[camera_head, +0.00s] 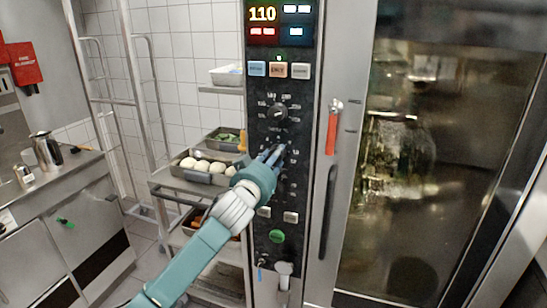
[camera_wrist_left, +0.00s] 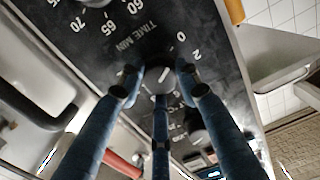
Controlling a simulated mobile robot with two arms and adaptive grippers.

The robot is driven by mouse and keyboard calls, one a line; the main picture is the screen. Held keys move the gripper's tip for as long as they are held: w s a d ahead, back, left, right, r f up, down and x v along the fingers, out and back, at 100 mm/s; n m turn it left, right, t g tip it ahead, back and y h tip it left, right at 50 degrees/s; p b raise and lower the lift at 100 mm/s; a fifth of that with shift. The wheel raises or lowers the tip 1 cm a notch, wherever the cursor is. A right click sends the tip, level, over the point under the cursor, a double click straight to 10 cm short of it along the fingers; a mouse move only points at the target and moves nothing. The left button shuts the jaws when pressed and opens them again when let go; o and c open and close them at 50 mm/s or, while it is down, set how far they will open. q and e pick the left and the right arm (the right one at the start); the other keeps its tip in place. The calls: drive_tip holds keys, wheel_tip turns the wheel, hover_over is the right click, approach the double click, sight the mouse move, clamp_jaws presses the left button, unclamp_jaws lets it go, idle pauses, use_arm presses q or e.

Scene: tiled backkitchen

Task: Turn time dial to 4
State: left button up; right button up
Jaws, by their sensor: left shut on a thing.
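The black control panel (camera_head: 262,225) of the oven stands upright in the middle of the head view. My left gripper (camera_head: 275,153) reaches its middle from the lower left, and its blue fingers cover the time dial there. In the left wrist view the time dial (camera_wrist_left: 163,76) lies between the fingertips of the left gripper (camera_wrist_left: 157,74), which are shut on it. A white pointer line on the dial slants up and right, roughly toward 0. The printed words TIME MIN and the numbers 60, 65, 70, 0 and 2 are visible; the 4 is hard to make out. My right gripper is not in view.
A second dial (camera_head: 278,112) sits just above, below a display (camera_head: 279,22) reading 110. A green button (camera_head: 277,237) is lower down. The glass oven door (camera_head: 400,220) with its long handle (camera_head: 328,213) is at right. A trolley with food trays (camera_head: 205,178) stands close left.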

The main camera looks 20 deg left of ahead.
use_arm(q)
drive_tip(key=shift+d+r+m+p, duration=0.15)
drive_tip(key=shift+m+p, duration=0.95)
drive_tip(key=shift+m, duration=1.45)
drive_tip(key=shift+r+m+p, duration=0.2)
drive_tip(key=shift+m+p, duration=0.9)
drive_tip(key=shift+m, duration=1.5)
drive_tip(key=shift+d+r+m+p, duration=0.15)
drive_tip(key=shift+m+p, duration=0.95)
drive_tip(key=shift+m, duration=1.45)
drive_tip(key=shift+a, duration=0.1)
drive_tip(key=o, duration=1.2)
drive_tip(key=shift+c, duration=0.2)
drive_tip(key=shift+w+d+f, duration=0.15)
drive_tip(key=shift+d+f, duration=0.05)
drive_tip(key=shift+f, duration=0.05)
drive_tip(key=shift+a+f, duration=0.1)
drive_tip(key=shift+f, duration=0.15)
